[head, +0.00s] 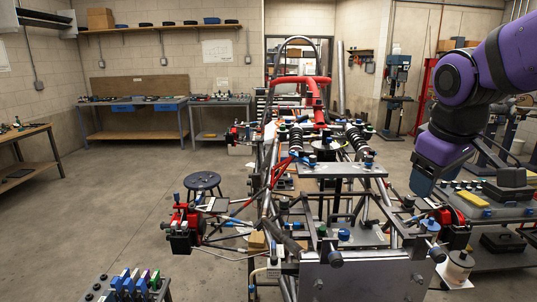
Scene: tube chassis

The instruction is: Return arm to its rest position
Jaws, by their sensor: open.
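My purple arm (462,85) reaches in from the right edge and bends downward. Its dark blue end, my gripper (422,182), hangs in front of the right-hand bench, to the right of the tube chassis (335,258). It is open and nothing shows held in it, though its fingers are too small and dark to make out. The chassis stands in the middle, with red tubing (312,84) at its far end and a flat plate at its near end. My gripper appears apart from the chassis.
A right-hand bench (490,212) carries dark cases and small parts. A round stool (202,181) stands left of the chassis. A small rack of coloured tools (130,285) is at bottom left. Workbenches (135,110) line the back wall.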

